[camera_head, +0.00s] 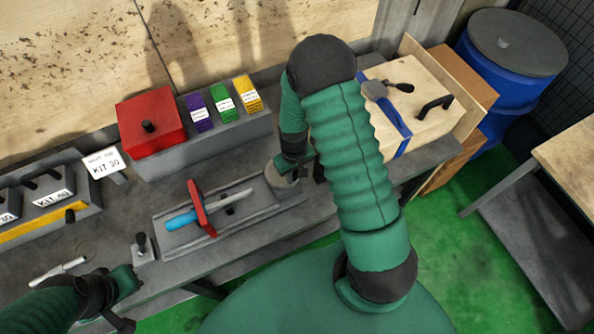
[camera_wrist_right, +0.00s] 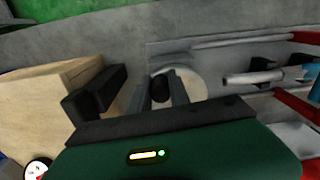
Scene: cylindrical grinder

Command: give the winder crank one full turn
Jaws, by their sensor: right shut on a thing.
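The round pale disc (camera_head: 282,184) at the right end of the grey bed is probably the winder crank. Its black knob (camera_wrist_right: 160,88) stands between my right fingers in the right wrist view, with the disc's face (camera_wrist_right: 194,84) behind. My right gripper (camera_head: 290,168) is shut on this knob; in the head view, my arm and hand hide the knob and part of the disc. My left gripper (camera_head: 122,296) is at the lower left of the head view, away from the disc; its fingers are too unclear to read.
A wooden box (camera_head: 432,110) with a blue strap and black handle stands right of my right arm. The grey bed (camera_head: 256,214) carries a red plate (camera_head: 202,208) and a blue-handled tool (camera_head: 181,220). A red box (camera_head: 152,122) stands behind; a small black-knobbed block (camera_head: 143,250) stands near my left gripper.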

